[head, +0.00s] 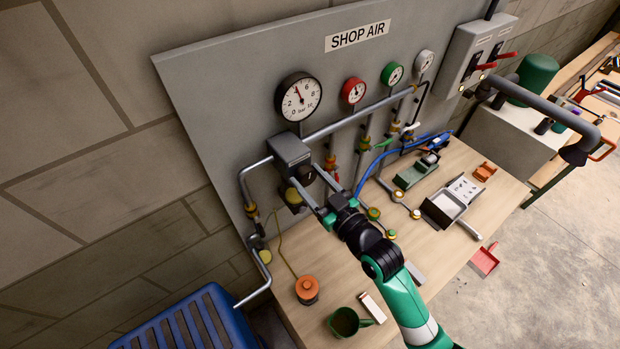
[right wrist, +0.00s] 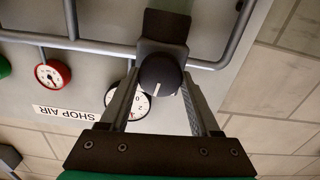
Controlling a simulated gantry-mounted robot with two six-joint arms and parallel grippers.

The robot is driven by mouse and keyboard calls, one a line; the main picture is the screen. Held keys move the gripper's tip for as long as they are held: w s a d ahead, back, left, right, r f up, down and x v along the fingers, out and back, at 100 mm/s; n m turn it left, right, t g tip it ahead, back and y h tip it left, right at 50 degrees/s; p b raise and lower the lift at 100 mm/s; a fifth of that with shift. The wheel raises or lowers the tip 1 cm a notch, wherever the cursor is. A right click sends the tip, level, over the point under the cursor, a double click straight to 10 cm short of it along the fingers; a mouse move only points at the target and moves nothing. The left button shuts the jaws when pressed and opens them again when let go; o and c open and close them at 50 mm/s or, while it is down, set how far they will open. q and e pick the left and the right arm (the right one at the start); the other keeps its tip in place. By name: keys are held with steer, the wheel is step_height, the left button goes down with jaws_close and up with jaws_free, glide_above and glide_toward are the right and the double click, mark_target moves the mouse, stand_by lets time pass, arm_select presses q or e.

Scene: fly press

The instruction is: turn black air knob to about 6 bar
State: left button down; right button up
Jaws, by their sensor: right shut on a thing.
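The black air knob (head: 307,174) sits on the front of a dark grey regulator block (head: 290,150) below the large gauge. My right gripper (head: 315,186) has its two fingers on either side of the knob and is shut on it. In the right wrist view the black knob (right wrist: 160,75) shows between the fingertips, with a pale pointer line on its face. The large black-rimmed gauge (head: 298,97) has a red needle pointing up and slightly left, a little short of the dial's top; its exact reading is hard to make out. My left gripper is out of view.
The grey panel carries a SHOP AIR sign (head: 357,36), a red gauge (head: 353,91), a green gauge (head: 391,74) and pipes with valves. Below, the wooden bench holds an orange-lidded pot (head: 307,289), a green mug (head: 345,322) and a metal tray (head: 443,207). A blue case (head: 187,325) stands left.

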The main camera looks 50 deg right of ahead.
steer(key=shift+m, duration=0.4)
steer(key=m+p, duration=0.1)
steer(key=m, duration=0.2)
steer(key=shift+m, duration=0.3)
steer(key=shift+d+m+p, duration=0.15)
steer(key=shift+m+p, duration=0.65)
steer(key=shift+m, duration=1.4)
steer(key=o, duration=1.4)
steer(key=shift+s, duration=0.15)
